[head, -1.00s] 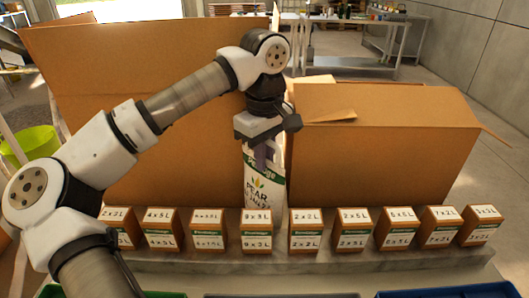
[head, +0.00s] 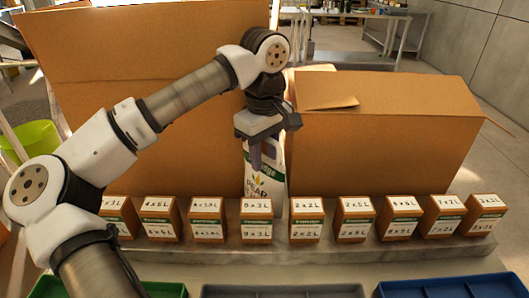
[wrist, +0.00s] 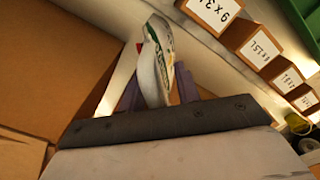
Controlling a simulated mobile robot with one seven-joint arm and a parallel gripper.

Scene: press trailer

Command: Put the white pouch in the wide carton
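The white pouch (head: 273,176), with a green band and "PEAR" lettering, hangs upright from my gripper (head: 258,158) in front of the gap between two big brown cartons. Its lower end is hidden behind the small boxes. In the wrist view the pouch (wrist: 153,65) sits between the two purple fingers of my gripper (wrist: 158,92), which look closed on it. The left carton (head: 150,110) looks the wider one, with a tall raised flap. The right carton (head: 385,150) stands beside it, its flaps partly raised. The inside of both is hidden from here.
A row of small labelled boxes (head: 256,221) stands on a grey ledge (head: 380,250) in front of the cartons. Blue, grey and green trays (head: 448,289) lie nearest me. A lime bin (head: 35,140) is at the left. A metal table (head: 345,58) stands behind.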

